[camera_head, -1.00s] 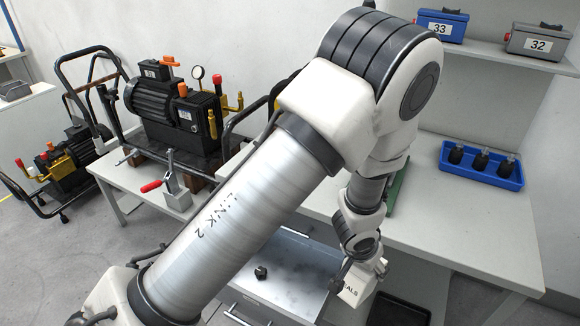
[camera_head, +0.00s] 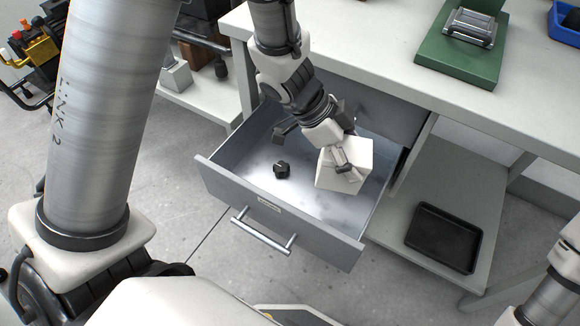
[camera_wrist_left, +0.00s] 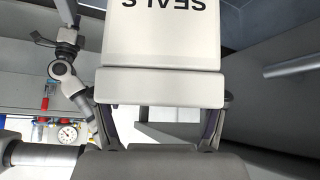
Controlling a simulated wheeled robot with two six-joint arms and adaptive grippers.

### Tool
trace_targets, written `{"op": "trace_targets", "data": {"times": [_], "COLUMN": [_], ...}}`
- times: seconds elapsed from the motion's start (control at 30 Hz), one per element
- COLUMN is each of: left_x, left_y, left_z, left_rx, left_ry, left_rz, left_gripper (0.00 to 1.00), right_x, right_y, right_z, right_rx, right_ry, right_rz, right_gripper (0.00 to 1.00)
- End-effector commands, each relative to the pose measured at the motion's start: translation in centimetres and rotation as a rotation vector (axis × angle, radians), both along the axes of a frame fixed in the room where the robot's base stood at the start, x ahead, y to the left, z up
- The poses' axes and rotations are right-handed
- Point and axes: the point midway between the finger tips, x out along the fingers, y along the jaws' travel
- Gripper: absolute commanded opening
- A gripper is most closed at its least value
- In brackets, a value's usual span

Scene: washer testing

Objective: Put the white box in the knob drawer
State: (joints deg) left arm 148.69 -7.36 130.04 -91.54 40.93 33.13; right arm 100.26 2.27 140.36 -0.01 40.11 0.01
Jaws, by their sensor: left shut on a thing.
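The white box (camera_head: 346,184) is tilted and sits over the right part of the open grey drawer (camera_head: 225,190). I cannot tell whether it touches the drawer floor. A small black knob (camera_head: 281,170) lies on the drawer floor, left of the box. My left gripper (camera_head: 342,160) is shut on the white box. In the left wrist view the white box (camera_wrist_left: 160,60) shows upside-down "SEALS" lettering, held between the fingers of my left gripper (camera_wrist_left: 162,112). My right gripper is not in view.
The drawer's front handle (camera_head: 262,232) faces me. A white workbench (camera_head: 360,50) stands above the drawer, with a green fixture (camera_head: 440,55) on top. A black tray (camera_head: 444,237) lies on the lower shelf at right. The floor left of the drawer is clear.

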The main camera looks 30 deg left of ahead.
Motion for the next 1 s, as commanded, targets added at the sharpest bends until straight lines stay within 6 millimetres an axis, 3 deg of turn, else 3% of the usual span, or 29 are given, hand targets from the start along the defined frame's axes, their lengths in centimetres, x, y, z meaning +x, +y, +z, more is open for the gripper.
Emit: {"op": "trace_targets", "data": {"times": [0.03, 0.2, 0.37, 0.6, 0.87, 1.0], "left_x": [0.1, 0.7, 0.9, 0.9, 0.9, 0.9], "left_y": [0.1, 0.2, 0.2, 0.2, 0.2, 0.2], "left_z": [-3.3, -5.4, -6.0, -11.2, -15.3, -15.2], "left_rx": [-0.013, -0.052, -0.080, -0.089, -0.089, -0.088], "left_ry": [-0.008, -0.022, -0.032, -0.033, -0.034, -0.036], "left_rz": [-0.006, -0.002, 0.000, 0.000, 0.001, 0.002], "left_gripper": [0.06, 0.06, 0.06, 0.06, 0.06, 0.06], "right_x": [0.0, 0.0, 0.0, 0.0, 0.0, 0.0], "right_y": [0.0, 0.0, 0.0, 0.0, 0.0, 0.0], "right_z": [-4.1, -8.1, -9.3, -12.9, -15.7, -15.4], "right_rx": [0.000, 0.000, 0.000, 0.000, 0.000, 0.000], "right_ry": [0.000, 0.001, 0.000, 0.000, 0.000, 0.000], "right_rz": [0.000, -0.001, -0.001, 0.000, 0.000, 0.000], "right_gripper": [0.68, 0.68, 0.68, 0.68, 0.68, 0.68]}}
